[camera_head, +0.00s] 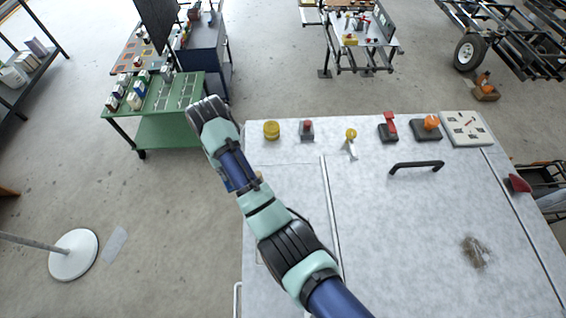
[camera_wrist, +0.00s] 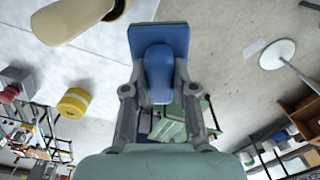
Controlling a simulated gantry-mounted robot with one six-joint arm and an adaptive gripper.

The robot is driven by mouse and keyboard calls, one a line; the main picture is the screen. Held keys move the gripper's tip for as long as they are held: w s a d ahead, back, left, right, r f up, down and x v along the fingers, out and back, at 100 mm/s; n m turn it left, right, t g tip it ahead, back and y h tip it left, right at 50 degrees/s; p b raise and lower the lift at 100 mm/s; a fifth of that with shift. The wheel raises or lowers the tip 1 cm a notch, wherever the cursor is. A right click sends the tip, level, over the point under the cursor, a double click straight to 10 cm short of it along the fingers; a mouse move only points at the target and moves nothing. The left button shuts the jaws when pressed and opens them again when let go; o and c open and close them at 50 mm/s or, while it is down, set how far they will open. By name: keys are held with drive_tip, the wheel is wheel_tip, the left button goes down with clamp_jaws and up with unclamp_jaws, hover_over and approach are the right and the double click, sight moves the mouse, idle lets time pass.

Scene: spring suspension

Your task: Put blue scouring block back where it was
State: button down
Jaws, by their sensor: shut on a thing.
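The blue scouring block (camera_wrist: 158,38) is in my gripper (camera_wrist: 160,88) in the wrist view. It has a flat blue plate with a rounded blue part between my two fingers. My fingers are closed on this rounded part. In the head view my arm reaches over the left edge of the grey worktop (camera_head: 400,220). I cannot tell whether the block touches any surface.
A yellow round knob (camera_head: 271,130) and a red button (camera_head: 307,130) stand along the worktop's far edge. A black handle (camera_head: 417,166) rises farther right. A green table (camera_head: 165,105) stands beyond the left edge. A white round stand base (camera_head: 73,255) is on the floor.

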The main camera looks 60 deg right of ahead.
drive_tip(key=s+d+m+b, duration=0.1)
drive_tip(key=s+d+m, duration=0.2)
drive_tip(key=s+d, duration=0.45)
drive_tip(key=s+d+m, duration=0.2)
drive_tip(key=s+d, duration=0.3)
drive_tip(key=d, duration=0.5)
drive_tip(key=shift+f+p, duration=0.3)
drive_tip(key=shift+f, duration=3.5)
drive_tip(key=shift+f, duration=0.1)
drive_tip(key=c, duration=0.9)
unclamp_jaws()
drive_tip(key=shift+s, duration=0.1)
drive_tip(key=shift+c, duration=0.2)
wheel_tip(320, 180, up, 8)
drive_tip(key=b, duration=0.1)
drive_tip(key=shift+f, duration=0.15)
